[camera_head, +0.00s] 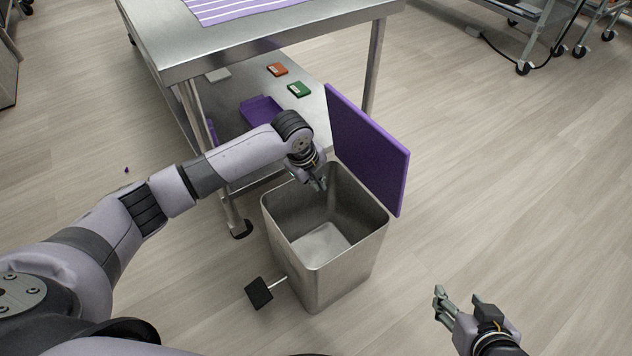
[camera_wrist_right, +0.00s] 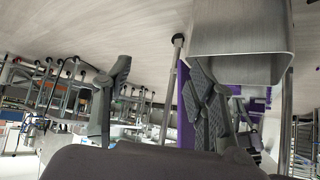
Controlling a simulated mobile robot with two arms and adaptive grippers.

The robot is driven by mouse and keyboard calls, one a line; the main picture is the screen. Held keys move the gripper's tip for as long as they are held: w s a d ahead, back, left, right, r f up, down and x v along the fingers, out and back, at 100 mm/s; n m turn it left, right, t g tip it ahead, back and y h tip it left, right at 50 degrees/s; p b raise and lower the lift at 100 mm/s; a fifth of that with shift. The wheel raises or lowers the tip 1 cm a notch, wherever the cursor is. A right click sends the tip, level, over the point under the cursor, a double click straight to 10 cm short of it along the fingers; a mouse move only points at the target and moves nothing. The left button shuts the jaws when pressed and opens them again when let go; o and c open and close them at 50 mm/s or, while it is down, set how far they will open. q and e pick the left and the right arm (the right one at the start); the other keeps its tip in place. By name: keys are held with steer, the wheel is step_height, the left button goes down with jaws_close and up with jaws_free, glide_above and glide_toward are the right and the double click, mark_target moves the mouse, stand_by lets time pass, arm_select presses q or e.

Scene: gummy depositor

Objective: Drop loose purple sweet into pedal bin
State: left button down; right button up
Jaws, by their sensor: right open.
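A small purple sweet (camera_head: 126,170) lies on the floor at the left, behind my left arm. The steel pedal bin (camera_head: 378,243) stands open, its purple lid (camera_head: 366,146) upright at the back right. Its visible inside looks empty. My left gripper (camera_head: 319,184) points down at the bin's mouth, near the back rim; its fingers are small and I cannot tell whether they are shut or hold anything. My right gripper (camera_head: 453,298) is open and empty, to the right of the bin. The bin also shows at the upper right of the right wrist view (camera_wrist_right: 238,66).
A steel table (camera_head: 270,40) stands behind the bin; its lower shelf (camera_head: 232,120) holds a purple tray (camera_head: 262,110), an orange box (camera_head: 277,69) and a green box (camera_head: 299,89). The black pedal (camera_head: 258,292) sticks out at the bin's front left.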

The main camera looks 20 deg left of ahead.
arm_select(q)
steer(key=shift+f+b, duration=1.25)
steer(key=shift+b, duration=0.25)
arm_select(e)
steer(key=w+a+r+t+y, duration=0.1)
steer(key=w+a+r+t, duration=0.1)
steer(key=r, duration=0.4)
steer(key=w+a+r+t+y, duration=0.1)
steer(key=w+r+t, duration=0.4)
steer(key=r+t, duration=0.1)
steer(key=shift+w+a+r+t, duration=0.2)
steer(key=shift+w+a+t, duration=0.1)
steer(key=shift+a, duration=0.1)
steer(key=shift+s, duration=0.1)
arm_select(q)
steer(key=c, duration=1.9)
jaws_free()
arm_select(e)
steer(key=shift+n, duration=0.3)
arm_select(q)
steer(key=shift+r, duration=0.1)
steer(key=v, duration=1.2)
